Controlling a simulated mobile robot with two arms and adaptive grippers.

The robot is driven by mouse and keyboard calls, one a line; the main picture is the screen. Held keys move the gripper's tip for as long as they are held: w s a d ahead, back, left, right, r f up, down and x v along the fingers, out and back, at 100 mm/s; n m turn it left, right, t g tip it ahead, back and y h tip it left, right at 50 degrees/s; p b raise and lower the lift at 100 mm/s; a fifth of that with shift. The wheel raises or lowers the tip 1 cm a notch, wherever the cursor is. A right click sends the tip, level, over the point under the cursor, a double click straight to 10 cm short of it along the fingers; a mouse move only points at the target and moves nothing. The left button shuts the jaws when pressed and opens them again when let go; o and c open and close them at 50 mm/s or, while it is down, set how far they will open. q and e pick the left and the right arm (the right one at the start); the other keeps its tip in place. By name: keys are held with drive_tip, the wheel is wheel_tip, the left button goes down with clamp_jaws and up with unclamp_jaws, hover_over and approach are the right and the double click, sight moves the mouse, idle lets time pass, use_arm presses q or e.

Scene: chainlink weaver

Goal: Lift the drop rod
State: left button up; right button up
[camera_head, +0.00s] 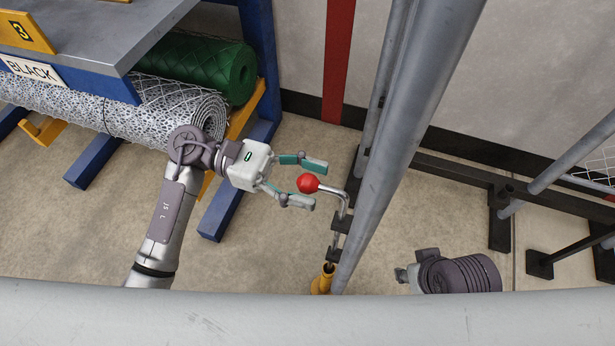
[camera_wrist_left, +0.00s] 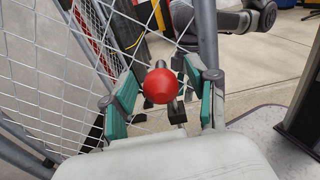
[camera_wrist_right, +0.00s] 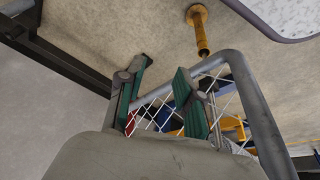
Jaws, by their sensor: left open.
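The drop rod (camera_head: 345,203) is a grey metal rod beside the grey gate post, with a bent handle. The handle ends in a red ball knob (camera_head: 308,183), also seen in the left wrist view (camera_wrist_left: 160,86). My left gripper (camera_head: 311,185) is open, with one finger on each side of the knob. The left wrist view shows gaps between both fingers and the knob. The rod's lower end is near a yellow fitting (camera_head: 323,279) by the floor. My right gripper (camera_wrist_right: 166,78) is open and empty; the head view shows it only partly, at lower right.
A large grey post (camera_head: 400,140) stands just right of the rod. At upper left is a blue rack (camera_head: 262,60) with a wire mesh roll (camera_head: 150,105) and a green roll (camera_head: 205,68). Dark floor rails and black feet lie to the right. Bare floor lies below the rack.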

drive_tip(key=shift+f, duration=0.1)
use_arm(q)
clamp_jaws()
